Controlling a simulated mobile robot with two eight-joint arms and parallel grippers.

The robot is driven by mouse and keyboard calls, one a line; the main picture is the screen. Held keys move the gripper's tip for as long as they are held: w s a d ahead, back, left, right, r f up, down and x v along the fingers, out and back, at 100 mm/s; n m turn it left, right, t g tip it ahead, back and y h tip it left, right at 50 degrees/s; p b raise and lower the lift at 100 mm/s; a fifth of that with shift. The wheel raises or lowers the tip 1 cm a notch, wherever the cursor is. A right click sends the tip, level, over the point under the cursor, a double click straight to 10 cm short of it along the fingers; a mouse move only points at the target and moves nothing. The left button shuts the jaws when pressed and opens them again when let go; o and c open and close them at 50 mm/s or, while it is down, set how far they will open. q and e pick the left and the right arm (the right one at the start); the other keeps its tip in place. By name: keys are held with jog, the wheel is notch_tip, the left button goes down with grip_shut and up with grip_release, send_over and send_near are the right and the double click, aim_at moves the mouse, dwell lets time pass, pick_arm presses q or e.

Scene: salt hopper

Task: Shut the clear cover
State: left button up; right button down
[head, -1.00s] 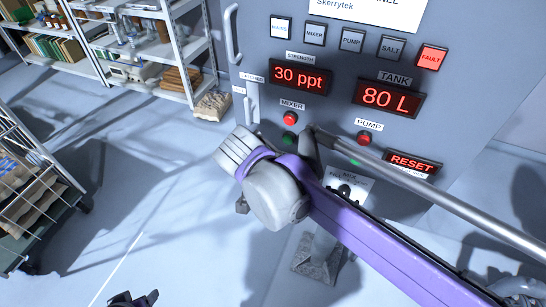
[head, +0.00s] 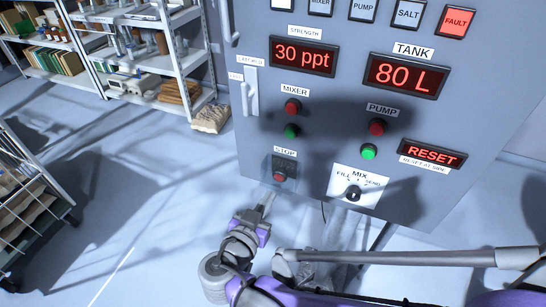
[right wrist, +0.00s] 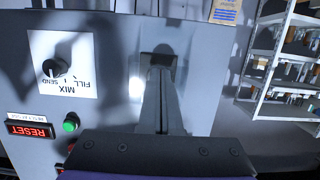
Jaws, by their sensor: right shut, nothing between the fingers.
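The grey control cabinet carries a stop button (head: 280,176) under a STOP label. A dark, see-through-looking square (head: 287,162) sits just above the red button; I take it for the clear cover, but its exact angle is hard to tell. My right gripper (head: 268,198) is shut and empty, just below and left of the stop button in the head view. In the upside-down right wrist view the shut fingers (right wrist: 161,75) point at the dark stop station (right wrist: 160,54) and hide part of it. Contact cannot be told. My left gripper is not in view.
To the right of the stop station are the MIX selector knob (head: 353,193), the green pump button (head: 368,152) and the lit RESET display (head: 432,153). Red and green mixer buttons (head: 292,118) are above. Shelves (head: 150,70) stand left; the floor between is open.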

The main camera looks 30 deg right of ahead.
jog(key=shift+w+d+f+b, duration=0.2)
jog(key=shift+d+f+b, duration=0.05)
jog(key=shift+f, duration=0.2)
jog(key=shift+w+d+f+b, duration=0.15)
jog(key=shift+d+f+b, duration=0.1)
jog(key=shift+f, duration=0.15)
dwell(0.3)
